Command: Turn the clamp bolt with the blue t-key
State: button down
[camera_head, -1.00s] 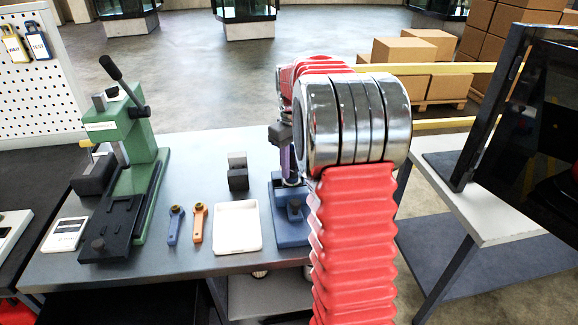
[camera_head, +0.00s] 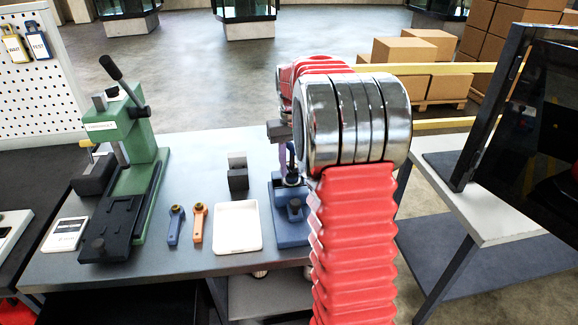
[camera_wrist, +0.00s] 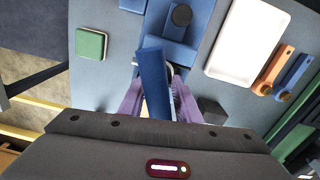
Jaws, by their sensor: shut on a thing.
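My gripper (camera_wrist: 155,95), with purple fingers, is shut on a blue bar, the handle of the blue t-key (camera_wrist: 153,72). The bar lies slanted between the fingers. The blue clamp fixture (camera_wrist: 172,52) is just beyond it, with a dark round knob on it. In the head view the clamp fixture (camera_head: 290,232) stands at the table's right end, with my gripper (camera_head: 284,160) above it, partly hidden by my arm. A bit of the blue key (camera_head: 291,158) shows there. The clamp bolt is hidden under the key and fingers, so I cannot tell how the key sits on it.
A white tray (camera_head: 238,228), an orange wrench (camera_head: 199,222), a blue wrench (camera_head: 174,226) and a dark block (camera_head: 238,178) lie left of the fixture. A green press (camera_head: 140,165) stands further left. A green-topped block (camera_wrist: 91,44) is on the fixture's other side.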

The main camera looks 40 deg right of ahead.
jog(key=shift+m, duration=1.7)
jog(key=shift+r, duration=0.1)
jog(key=shift+r, duration=1.3)
jog(key=n, duration=0.4)
jog(key=shift+n, duration=0.7)
jog(key=n, duration=0.2)
jog(key=shift+n, duration=1.5)
